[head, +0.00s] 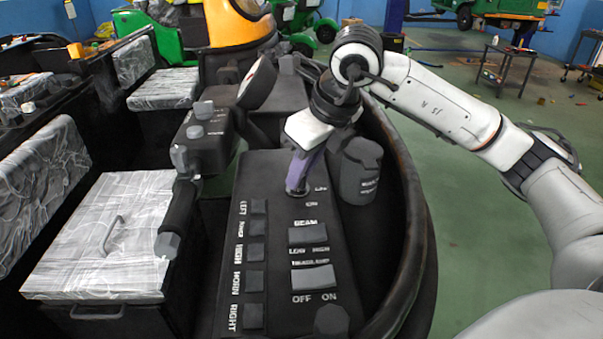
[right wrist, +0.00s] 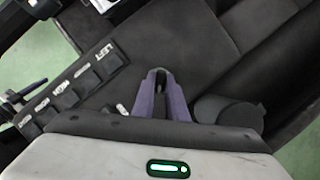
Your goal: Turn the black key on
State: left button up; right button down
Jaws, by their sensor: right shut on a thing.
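My right gripper (head: 296,190) comes down from above onto the upper part of the dark switch panel (head: 275,215). Its purple fingers are shut on the black key, which they almost wholly hide in the head view. In the right wrist view the fingertips (right wrist: 161,73) close around a small dark part of the key (right wrist: 160,82). Small white labels, too small to read surely, sit beside the fingertips on the panel. I cannot tell how far the key is turned. My left gripper is not in view.
The panel has a column of buttons (head: 255,253) and two rocker switches (head: 313,278). A dark cylinder (head: 357,170) stands right of the gripper. A handlebar with a grip (head: 180,218) is at left. A curved black rim (head: 415,200) bounds the right side; green floor lies beyond.

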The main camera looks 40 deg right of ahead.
jog(key=shift+a+m+h, duration=0.1)
jog(key=shift+m+h, duration=0.4)
jog(key=shift+m, duration=1.1)
jog(key=c, duration=1.8)
grip_release()
jog(key=shift+o, duration=0.2)
jog(key=v, duration=1)
jog(key=shift+r, duration=0.15)
jog(key=shift+s+a, duration=0.1)
jog(key=shift+s, duration=0.05)
